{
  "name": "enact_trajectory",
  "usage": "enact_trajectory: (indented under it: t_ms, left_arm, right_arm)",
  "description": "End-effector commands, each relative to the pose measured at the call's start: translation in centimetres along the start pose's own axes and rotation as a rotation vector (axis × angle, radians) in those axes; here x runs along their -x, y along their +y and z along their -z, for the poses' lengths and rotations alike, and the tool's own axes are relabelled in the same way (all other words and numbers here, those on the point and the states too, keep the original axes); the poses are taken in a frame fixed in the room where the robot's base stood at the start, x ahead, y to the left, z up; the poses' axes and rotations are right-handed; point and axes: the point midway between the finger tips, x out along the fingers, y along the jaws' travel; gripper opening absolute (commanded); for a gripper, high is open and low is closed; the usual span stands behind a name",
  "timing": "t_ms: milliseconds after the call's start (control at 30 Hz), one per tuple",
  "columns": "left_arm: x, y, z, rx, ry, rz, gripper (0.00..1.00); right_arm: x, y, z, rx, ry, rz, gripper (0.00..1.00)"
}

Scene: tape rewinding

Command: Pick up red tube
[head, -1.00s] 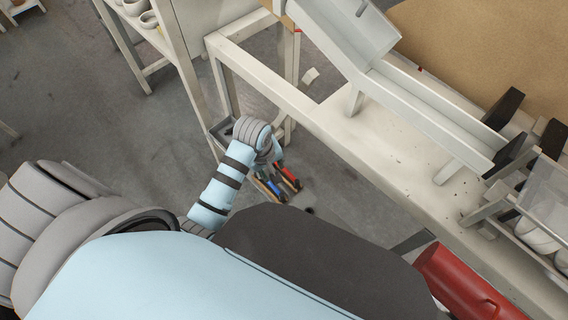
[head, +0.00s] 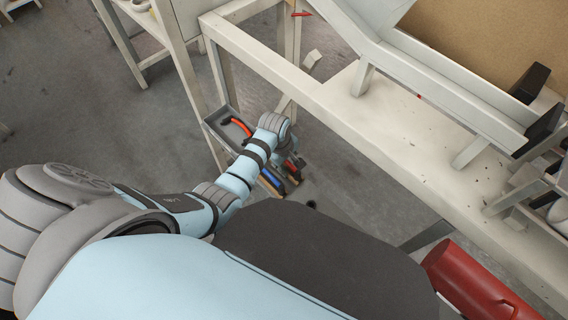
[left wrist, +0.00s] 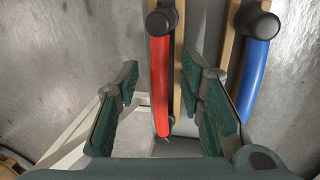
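The red tube (left wrist: 161,88) hangs from a dark round knob in the left wrist view, in front of a wooden strip. My left gripper (left wrist: 157,85) is open, with one green-padded finger on each side of the red tube. I cannot tell whether either pad touches it. A blue tube (left wrist: 259,70) hangs to the right, outside the fingers. In the head view my left gripper (head: 286,166) is at the tube holder, and the red tube (head: 293,164) is partly hidden by it. The blue tube (head: 271,178) shows beside it. My right gripper is not in view.
A grey tray (head: 213,117) with a curved orange-red piece (head: 241,126) is just left of the holder. A white workbench (head: 390,130) runs along the right. A large red cylinder (head: 470,278) is at lower right. Grey floor lies open at left.

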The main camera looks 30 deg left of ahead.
Motion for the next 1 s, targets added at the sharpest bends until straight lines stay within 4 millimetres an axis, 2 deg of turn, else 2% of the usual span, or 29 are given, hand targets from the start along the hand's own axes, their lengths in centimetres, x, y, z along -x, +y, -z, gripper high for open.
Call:
enact_trajectory:
  t_ms: [100, 133, 333, 733, 1000]
  left_arm:
    - [0.2, 0.1, 0.0, 0.0, 0.0, -0.001, 0.35]
    - [0.2, 0.1, 0.0, 0.0, 0.0, -0.001, 0.32]
    - [0.2, 0.0, 0.0, 0.0, 0.0, 0.0, 0.0]
    - [0.5, 0.1, 0.0, 0.0, 0.001, -0.001, 0.0]
    - [3.7, 0.8, 0.0, 0.0, 0.001, -0.002, 0.0]
  right_arm:
    - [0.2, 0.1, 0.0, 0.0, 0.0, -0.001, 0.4]
    - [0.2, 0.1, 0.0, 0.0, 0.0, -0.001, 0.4]
    - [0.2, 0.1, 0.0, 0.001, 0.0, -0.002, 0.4]
    - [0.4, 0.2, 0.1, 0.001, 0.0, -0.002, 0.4]
    - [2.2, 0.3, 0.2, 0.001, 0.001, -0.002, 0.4]
